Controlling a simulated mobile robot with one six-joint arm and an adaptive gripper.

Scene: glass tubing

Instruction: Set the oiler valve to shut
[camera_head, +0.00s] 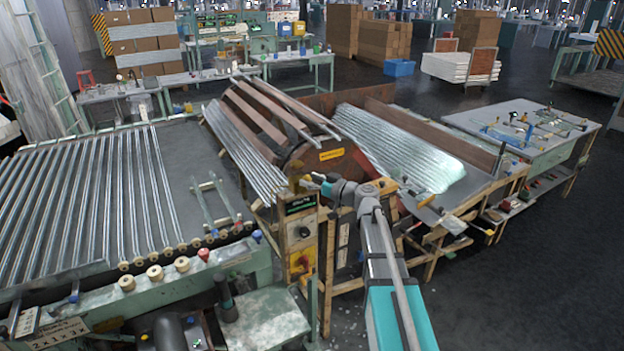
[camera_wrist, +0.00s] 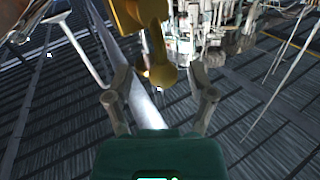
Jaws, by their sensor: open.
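A brass-yellow part with a rounded knob end, which looks like the oiler valve's lever (camera_wrist: 153,42), hangs into the wrist view from the top. Its knob shows between the two fingers of my gripper (camera_wrist: 160,95), with room on both sides. I cannot tell how deep it sits between them, and the upper part of the valve is cut off by the frame. In the head view my gripper (camera_head: 312,184) is at the near end of the tubing machine, just above the control box, and the valve is too small to make out there.
The control box (camera_head: 301,232) with a dial and red switch stands just below my gripper. Bundled glass tubes (camera_head: 240,150) lie left of the brown drum (camera_head: 325,165). A roller table (camera_head: 100,195) with tubes is at left. Dark floor (camera_head: 520,270) at right is clear.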

